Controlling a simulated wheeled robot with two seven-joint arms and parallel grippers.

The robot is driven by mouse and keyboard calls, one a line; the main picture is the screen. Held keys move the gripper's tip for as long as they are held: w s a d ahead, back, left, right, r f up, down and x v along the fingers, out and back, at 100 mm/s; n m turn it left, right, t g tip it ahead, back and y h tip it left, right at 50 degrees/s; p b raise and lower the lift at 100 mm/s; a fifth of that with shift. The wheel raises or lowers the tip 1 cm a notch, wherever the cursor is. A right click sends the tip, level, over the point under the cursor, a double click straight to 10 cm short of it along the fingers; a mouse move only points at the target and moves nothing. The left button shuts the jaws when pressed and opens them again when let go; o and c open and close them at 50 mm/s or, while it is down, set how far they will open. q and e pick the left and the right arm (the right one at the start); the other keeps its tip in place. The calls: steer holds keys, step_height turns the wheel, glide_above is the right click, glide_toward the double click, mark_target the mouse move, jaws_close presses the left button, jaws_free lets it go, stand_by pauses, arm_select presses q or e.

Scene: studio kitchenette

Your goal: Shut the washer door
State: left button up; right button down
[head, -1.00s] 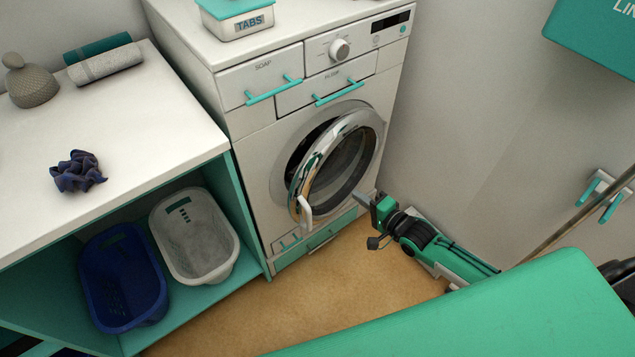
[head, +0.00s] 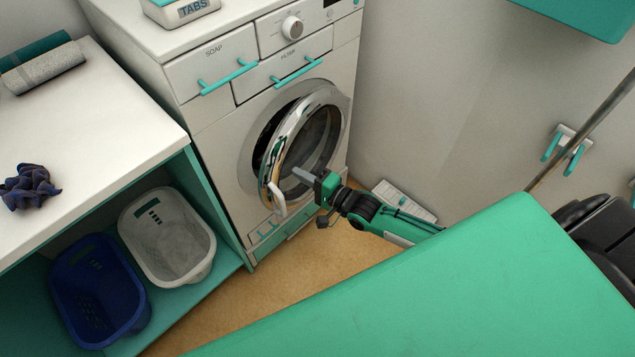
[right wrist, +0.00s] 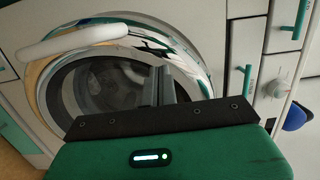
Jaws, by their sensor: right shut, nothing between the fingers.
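The washer (head: 215,150) stands against the wall. Its round door (head: 290,140), with a chrome rim and dark glass, is ajar, with a dark gap along its left side. The white door handle (head: 277,201) is at the rim's lower left. My right gripper (head: 301,173) is shut and empty, its fingertips in front of the lower part of the door, right of the handle. In the right wrist view the shut fingers (right wrist: 158,88) point at the door glass, and the handle (right wrist: 72,42) lies to the upper left. Contact with the door cannot be told. My left gripper is not in view.
A white counter (head: 95,130) stands left of the washer, with a blue basket (head: 98,290) and a white basket (head: 165,235) on the shelf below. A wall with teal handles (head: 567,150) is at the right. Open floor (head: 235,300) lies before the washer.

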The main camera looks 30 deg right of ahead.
mark_target(281, 163)
steer(key=x, duration=0.2)
steer(key=shift+w+a, duration=0.15)
steer(key=shift+w, duration=0.15)
steer(key=shift+w+a, duration=0.35)
steer(key=shift+w, duration=0.25)
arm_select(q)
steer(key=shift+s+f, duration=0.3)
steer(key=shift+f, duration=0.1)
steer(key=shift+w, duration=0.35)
